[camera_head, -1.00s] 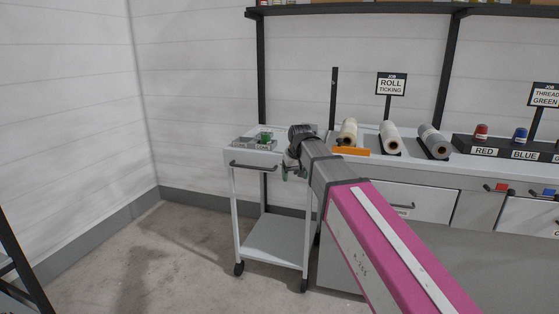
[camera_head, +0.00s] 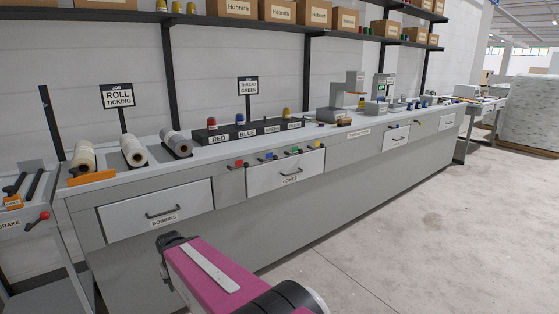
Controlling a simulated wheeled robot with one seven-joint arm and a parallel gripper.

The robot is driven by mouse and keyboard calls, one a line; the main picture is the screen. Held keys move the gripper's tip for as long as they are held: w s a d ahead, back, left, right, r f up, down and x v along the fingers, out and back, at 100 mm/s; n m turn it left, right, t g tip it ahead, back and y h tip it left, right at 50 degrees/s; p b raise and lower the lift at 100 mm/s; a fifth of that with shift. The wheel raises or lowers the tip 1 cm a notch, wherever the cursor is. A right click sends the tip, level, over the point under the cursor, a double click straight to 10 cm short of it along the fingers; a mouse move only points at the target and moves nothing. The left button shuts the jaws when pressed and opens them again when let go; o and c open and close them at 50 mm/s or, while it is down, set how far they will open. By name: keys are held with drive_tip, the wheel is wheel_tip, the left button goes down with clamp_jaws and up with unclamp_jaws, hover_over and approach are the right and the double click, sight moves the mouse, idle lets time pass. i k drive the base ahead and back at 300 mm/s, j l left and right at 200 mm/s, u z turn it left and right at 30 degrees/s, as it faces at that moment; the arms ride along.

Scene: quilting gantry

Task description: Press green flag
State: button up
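A small green flag (camera_head: 293,151) sits in a row of coloured flags along the front edge of the long grey counter, below the label reading GREEN. A red flag (camera_head: 238,163) is to its left and a yellow flag (camera_head: 315,144) to its right. My pink arm reaches in from the bottom of the view. My gripper (camera_head: 165,268) is at the arm's dark far end, in front of the counter, low and to the left of the flags and apart from them. Its fingers are small and partly hidden, so their opening does not show.
The counter (camera_head: 85,200) carries fabric rolls (camera_head: 133,151), a dark thread rack (camera_head: 205,138) with spools, and machines (camera_head: 340,110) farther right. Drawers (camera_head: 155,210) line its front. A cart with a red-knobbed brake lever (camera_head: 38,219) stands at left. The floor (camera_head: 400,230) at right is clear.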

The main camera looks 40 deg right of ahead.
sight(295, 150)
drive_tip(key=j+z, duration=0.15)
drive_tip(key=z, duration=1.55)
